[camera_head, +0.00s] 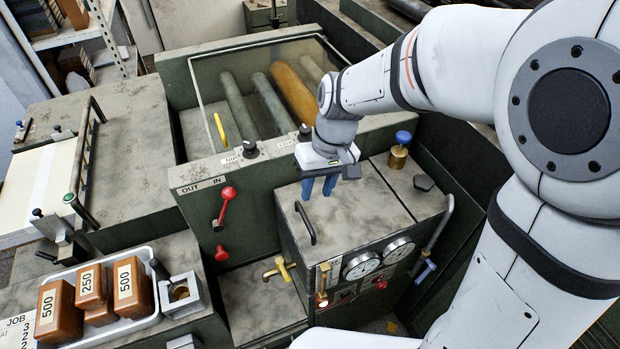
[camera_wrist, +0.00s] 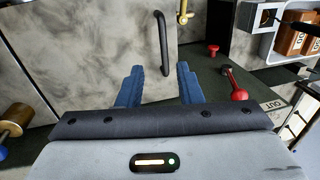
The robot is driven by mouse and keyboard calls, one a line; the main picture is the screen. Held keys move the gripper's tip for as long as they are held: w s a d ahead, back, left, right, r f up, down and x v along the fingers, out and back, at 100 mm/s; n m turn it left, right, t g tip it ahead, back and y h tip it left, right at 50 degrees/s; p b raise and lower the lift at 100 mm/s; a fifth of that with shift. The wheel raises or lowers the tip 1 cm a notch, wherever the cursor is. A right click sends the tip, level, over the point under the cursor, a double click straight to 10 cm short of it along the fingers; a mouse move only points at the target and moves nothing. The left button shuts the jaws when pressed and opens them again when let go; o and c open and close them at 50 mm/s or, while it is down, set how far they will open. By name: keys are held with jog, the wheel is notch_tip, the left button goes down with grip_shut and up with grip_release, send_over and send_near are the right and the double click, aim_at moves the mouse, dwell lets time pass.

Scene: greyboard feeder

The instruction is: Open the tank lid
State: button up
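The tank lid (camera_head: 345,215) is a mottled grey panel on top of the dark green box, lying flat and closed. Its black bar handle (camera_head: 305,222) stands near the lid's left edge. In the wrist view the handle (camera_wrist: 163,42) lies just beyond the fingertips, roughly in line with the gap between them. My gripper (camera_head: 319,187) has blue fingers pointing down over the back part of the lid, behind the handle. The wrist view shows the fingers (camera_wrist: 160,72) apart with nothing between them. I cannot tell the exact height above the lid.
A brass valve with a blue knob (camera_head: 401,145) stands on the panel right of the lid. Red levers (camera_head: 225,200) are to the left. A tray of brown blocks (camera_head: 127,325) sits front left.

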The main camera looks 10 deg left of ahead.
aim_at(306, 219)
jog(key=f, duration=0.2)
jog(key=a+f, duration=0.1)
jog(key=f, duration=0.2)
jog(key=s+a+f, duration=0.1)
jog(key=f, duration=0.2)
jog(key=shift+p, duration=0.3)
jog(key=shift+r, duration=0.1)
jog(key=shift+c, duration=0.5)
grip_shut()
